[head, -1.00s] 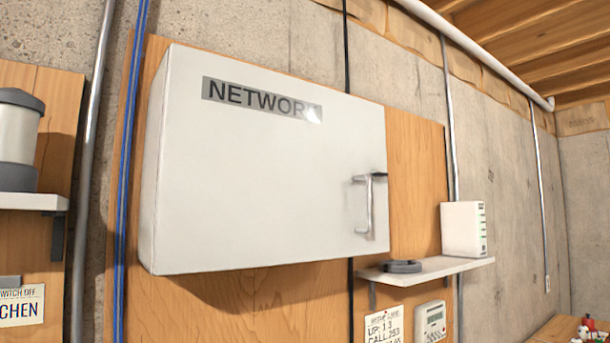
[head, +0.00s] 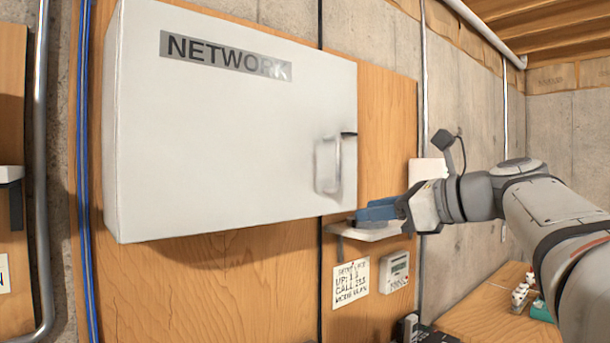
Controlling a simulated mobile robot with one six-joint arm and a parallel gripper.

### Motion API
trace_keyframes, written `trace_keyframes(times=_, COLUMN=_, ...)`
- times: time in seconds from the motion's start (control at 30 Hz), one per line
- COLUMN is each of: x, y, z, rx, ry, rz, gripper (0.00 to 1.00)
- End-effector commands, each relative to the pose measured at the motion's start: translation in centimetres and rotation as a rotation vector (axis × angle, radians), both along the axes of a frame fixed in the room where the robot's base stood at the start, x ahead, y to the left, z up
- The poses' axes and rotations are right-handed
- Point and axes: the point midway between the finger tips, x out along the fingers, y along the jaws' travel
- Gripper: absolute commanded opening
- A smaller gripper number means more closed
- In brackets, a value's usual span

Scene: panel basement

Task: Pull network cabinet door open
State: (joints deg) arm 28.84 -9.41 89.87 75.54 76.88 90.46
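The network cabinet (head: 225,130) is a white box on a wooden board, with a grey NETWORK label (head: 225,57) on its front. Its door looks shut. A vertical metal bar handle (head: 338,165) stands near the door's right edge. My gripper (head: 372,214) has blue fingers and is right of and below the handle, apart from it, in front of the small shelf. The fingers are seen from the side, so the gap between them does not show. The handle is fully in view.
A small white shelf (head: 375,232) sits below right of the cabinet, with a white box (head: 426,170) partly behind my arm. A note (head: 351,284) and a meter (head: 395,271) are below. A wooden table (head: 480,310) with small items is at lower right.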

Motion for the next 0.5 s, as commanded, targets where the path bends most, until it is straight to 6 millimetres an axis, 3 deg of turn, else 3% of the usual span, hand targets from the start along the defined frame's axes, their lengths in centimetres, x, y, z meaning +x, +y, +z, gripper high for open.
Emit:
trace_keyframes(times=0.03, x=0.1, y=-0.9, z=2.6, rx=0.085, ry=0.001, rz=-0.01, gripper=0.31)
trace_keyframes(times=0.1, x=0.0, y=-1.5, z=5.2, rx=0.187, ry=0.007, rz=-0.007, gripper=0.31)
trace_keyframes(times=0.2, x=-0.3, y=-2.0, z=7.4, rx=0.27, ry=0.014, rz=0.003, gripper=0.31)
trace_keyframes(times=0.5, x=1.6, y=0.2, z=8.1, rx=0.301, ry=0.02, rz=0.013, gripper=0.31)
